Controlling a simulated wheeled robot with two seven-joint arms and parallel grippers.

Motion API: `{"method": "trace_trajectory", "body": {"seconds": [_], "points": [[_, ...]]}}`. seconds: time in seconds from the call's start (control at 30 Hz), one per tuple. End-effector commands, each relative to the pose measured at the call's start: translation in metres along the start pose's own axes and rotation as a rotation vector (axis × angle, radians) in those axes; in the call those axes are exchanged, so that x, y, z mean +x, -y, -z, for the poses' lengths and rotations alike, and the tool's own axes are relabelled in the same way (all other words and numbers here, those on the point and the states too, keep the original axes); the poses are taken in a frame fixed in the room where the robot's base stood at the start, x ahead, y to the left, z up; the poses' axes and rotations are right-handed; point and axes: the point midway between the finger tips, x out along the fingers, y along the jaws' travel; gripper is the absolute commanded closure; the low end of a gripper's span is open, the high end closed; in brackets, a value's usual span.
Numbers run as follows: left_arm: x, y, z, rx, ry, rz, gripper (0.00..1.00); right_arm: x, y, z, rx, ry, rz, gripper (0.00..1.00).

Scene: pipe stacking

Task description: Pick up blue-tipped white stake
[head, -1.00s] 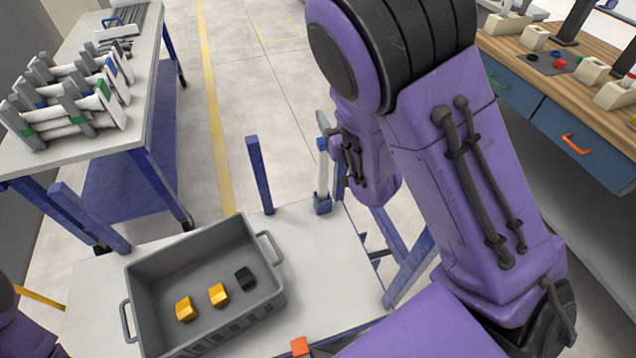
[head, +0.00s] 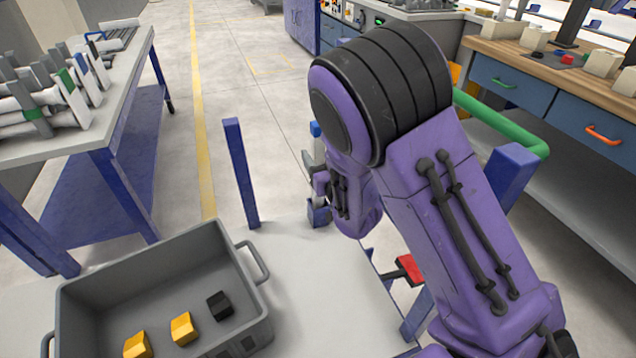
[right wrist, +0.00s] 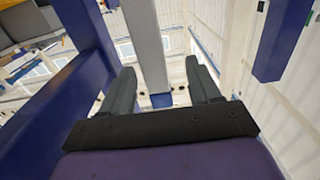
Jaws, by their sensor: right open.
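The white stake (head: 319,155) with a blue tip (head: 316,129) stands upright in a blue corner socket (head: 318,212) at the table's far edge in the head view. My right gripper (head: 311,170) is at the stake's upper part, below the blue tip, and partly hides its shaft. In the right wrist view my open right gripper (right wrist: 162,85) has a pale shaft (right wrist: 150,40) showing between its two fingers, with a blue end (right wrist: 161,100). I cannot tell whether either finger touches it. My left gripper is not in view.
A grey bin (head: 170,250) with two yellow blocks and a black block sits on the light table (head: 300,265). A blue post (head: 241,172) rises left of the stake. A rack with several white pipes (head: 50,100) is on the left bench. A green rail (head: 510,130) lies right.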

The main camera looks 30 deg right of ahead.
Motion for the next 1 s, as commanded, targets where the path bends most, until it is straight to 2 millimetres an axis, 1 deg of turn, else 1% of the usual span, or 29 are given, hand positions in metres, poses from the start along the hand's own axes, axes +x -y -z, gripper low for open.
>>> {"method": "trace_trajectory", "body": {"seconds": [0.13,0.23,0.33,0.43,0.6,0.63,0.67,0.7,0.77,0.8,0.83,1.0], "points": [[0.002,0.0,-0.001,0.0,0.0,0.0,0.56,0.018,-0.003,-0.001,0.001,-0.001,-0.002,0.38],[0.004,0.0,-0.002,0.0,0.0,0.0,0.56,0.037,-0.009,-0.003,0.001,-0.001,-0.003,0.38],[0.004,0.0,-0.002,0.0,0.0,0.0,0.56,0.052,-0.008,-0.003,0.0,-0.001,-0.001,0.38],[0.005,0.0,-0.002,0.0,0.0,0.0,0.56,0.059,-0.008,-0.003,-0.001,0.0,-0.002,0.38],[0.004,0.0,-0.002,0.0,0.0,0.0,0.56,0.06,-0.008,-0.002,-0.001,0.0,-0.001,0.38],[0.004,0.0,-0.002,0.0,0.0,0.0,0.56,0.06,-0.008,-0.002,-0.001,0.0,-0.001,0.42],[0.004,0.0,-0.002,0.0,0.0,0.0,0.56,0.06,-0.008,-0.002,-0.001,0.0,-0.001,0.51],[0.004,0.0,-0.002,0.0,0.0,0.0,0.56,0.06,-0.008,-0.002,-0.001,0.0,-0.001,0.64],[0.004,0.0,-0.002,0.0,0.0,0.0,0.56,0.06,-0.008,-0.002,-0.001,0.0,-0.001,0.84],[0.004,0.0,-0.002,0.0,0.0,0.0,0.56,0.06,-0.008,-0.002,-0.001,0.0,-0.001,0.97],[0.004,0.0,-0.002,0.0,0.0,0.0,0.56,0.06,-0.008,-0.002,-0.001,0.0,-0.001,1.0],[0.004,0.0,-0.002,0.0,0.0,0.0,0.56,0.06,-0.008,-0.002,0.0,-0.002,-0.001,1.0]]}}
